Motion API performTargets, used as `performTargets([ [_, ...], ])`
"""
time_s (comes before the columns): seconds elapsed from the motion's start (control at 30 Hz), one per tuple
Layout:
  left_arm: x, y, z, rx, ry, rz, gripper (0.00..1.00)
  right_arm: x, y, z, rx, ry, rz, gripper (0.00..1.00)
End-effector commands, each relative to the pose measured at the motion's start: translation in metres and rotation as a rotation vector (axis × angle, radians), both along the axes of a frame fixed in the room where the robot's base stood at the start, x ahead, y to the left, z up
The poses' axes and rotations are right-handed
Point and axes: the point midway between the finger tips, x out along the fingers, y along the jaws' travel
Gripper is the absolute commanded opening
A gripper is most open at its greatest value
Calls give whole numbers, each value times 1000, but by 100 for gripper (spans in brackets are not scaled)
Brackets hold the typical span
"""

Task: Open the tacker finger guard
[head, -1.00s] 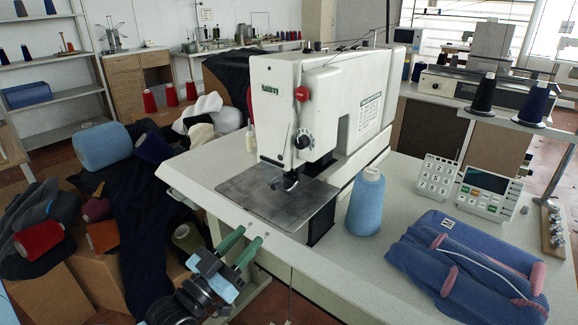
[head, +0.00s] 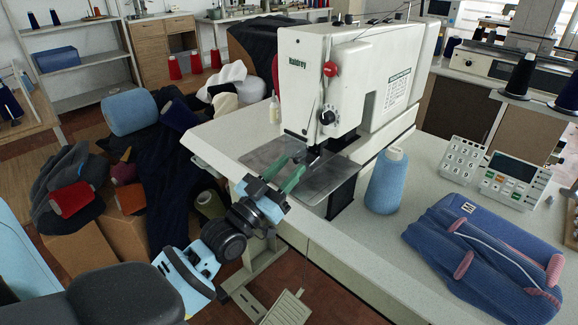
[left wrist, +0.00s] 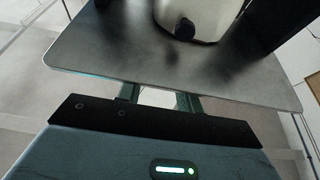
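The tacker (head: 345,75) is a white sewing machine on the pale table, with a red knob and a dark dial on its front. Its needle area (head: 314,153) is small and dark, and I cannot make out the finger guard clearly there. Below it lies the grey metal work plate (head: 328,186), which also fills the upper part of the left wrist view (left wrist: 130,50). My left gripper (head: 289,169) has its two green fingers apart and empty, at the plate's front left edge, short of the needle area. My right gripper is not in view.
A blue thread cone (head: 387,182) stands right of the plate. Boxes with dark cloth (head: 155,175) stand left of the table. A pedal (head: 287,308) is on the floor.

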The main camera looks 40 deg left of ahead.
Motion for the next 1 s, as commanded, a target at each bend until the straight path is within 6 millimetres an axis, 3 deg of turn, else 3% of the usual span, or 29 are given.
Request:
performTargets([
  [0.4, 8, -1, 4, 0, 0, 0, 36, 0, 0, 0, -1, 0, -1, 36],
  [0.7, 8, -1, 4, 0, 0, 0, 0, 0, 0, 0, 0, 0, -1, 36],
  [1.0, 7, -1, 6, 1, 13, 0, 0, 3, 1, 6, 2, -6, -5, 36],
])
